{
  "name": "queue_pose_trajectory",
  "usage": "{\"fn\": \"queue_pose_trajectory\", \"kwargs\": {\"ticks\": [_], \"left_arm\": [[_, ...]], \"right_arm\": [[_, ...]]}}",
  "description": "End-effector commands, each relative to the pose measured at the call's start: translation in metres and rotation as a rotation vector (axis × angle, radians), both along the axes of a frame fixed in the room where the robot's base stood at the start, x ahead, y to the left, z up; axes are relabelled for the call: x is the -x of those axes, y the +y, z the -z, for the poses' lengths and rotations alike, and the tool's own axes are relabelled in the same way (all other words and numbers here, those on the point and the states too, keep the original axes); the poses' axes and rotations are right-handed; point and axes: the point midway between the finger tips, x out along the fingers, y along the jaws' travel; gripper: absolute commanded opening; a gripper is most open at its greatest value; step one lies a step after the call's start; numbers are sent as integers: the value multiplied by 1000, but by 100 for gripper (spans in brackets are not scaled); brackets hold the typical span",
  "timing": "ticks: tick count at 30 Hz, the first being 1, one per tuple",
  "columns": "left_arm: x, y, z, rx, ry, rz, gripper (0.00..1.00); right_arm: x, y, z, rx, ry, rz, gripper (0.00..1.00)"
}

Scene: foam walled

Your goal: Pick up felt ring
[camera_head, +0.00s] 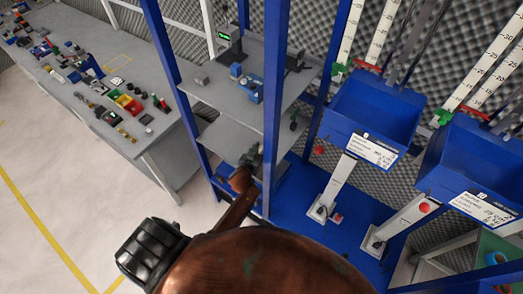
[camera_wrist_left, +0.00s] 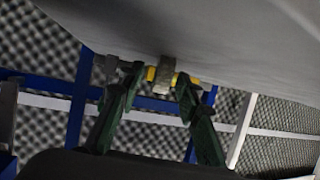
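My left gripper (camera_head: 251,157) reaches into the blue-framed shelf unit, by the lower grey shelf, in the head view. In the left wrist view its two dark green fingers (camera_wrist_left: 156,86) stand apart, with a gap between them. Beyond the fingertips, just under a grey surface, is a small grey-brown band-like piece (camera_wrist_left: 166,70) with yellow showing on both sides. It may be the felt ring, but I cannot tell for sure. I see no contact between it and the fingers. No felt ring can be made out in the head view. My right gripper is not in view.
The grey shelf (camera_head: 222,143) and blue posts (camera_head: 273,70) closely surround my left forearm. Blue bins (camera_head: 372,108) stand to the right. A long grey workbench (camera_head: 150,150) with many small items is on the left. The floor between is clear.

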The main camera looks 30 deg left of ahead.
Motion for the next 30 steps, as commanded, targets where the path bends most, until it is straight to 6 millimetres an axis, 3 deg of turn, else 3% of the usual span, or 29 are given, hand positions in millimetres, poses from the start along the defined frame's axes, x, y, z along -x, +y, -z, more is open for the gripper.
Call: {"fn": "queue_pose_trajectory", "kwargs": {"ticks": [6, 19, 30], "left_arm": [[0, 0, 0, 0, 0, 0, 30], [0, 0, 0, 0, 0, 0, 1], [0, 0, -4, -1, 0, -1, 0]], "right_arm": [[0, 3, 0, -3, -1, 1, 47], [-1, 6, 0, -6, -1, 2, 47], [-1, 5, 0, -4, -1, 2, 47]]}}
